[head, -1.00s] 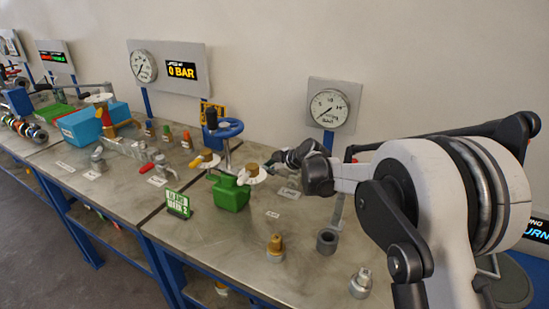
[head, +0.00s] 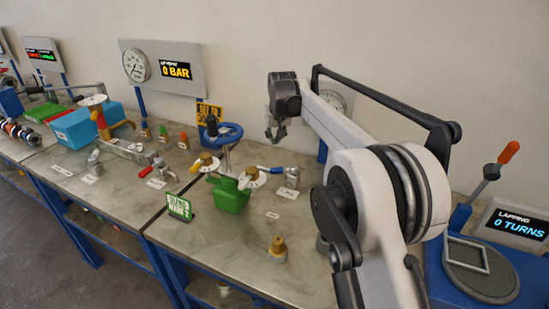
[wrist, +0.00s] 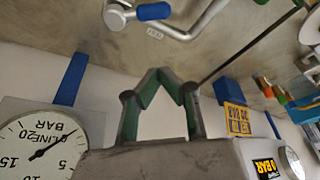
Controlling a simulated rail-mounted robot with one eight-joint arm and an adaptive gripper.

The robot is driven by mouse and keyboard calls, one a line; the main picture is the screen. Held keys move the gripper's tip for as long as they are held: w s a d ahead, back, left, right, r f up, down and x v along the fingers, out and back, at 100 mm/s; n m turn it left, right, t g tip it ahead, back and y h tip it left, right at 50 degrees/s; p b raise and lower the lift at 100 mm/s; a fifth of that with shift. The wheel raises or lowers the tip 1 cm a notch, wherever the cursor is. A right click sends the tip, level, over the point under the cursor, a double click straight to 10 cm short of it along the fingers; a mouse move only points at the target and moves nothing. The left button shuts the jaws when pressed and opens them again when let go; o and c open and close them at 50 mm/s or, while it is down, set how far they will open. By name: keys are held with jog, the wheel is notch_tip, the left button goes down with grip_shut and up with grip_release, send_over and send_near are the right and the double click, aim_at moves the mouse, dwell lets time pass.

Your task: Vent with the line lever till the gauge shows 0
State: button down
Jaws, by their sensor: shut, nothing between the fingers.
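The line lever has a blue grip (head: 269,169) and sits on a grey metal valve (head: 292,177) on the bench. In the head view its grip points left. In the wrist view the blue grip (wrist: 153,11) shows at the top edge. My gripper (head: 275,138) is raised above the lever, apart from it. In the wrist view its fingertips (wrist: 170,72) are together, with nothing held. The line gauge (wrist: 40,145) appears upside down in the wrist view, partly cut off. Its needle points toward the low end, exact value unclear. My arm mostly hides this gauge (head: 337,101) in the head view.
A blue handwheel (head: 222,133) and green vessel (head: 230,194) stand left of the lever. A second gauge panel (head: 181,71) reads 0 BAR. A brass fitting (head: 278,248) stands at the front. A lapping station (head: 480,268) is at the right. Bare bench lies between the green vessel and brass fitting.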

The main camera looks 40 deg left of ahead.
aim_at(281, 170)
notch_tip(281, 170, down, 10)
jog(key=p, duration=0.2)
jog(key=shift+d+f, duration=0.2)
dwell(0.7)
jog(key=shift+s, duration=0.1)
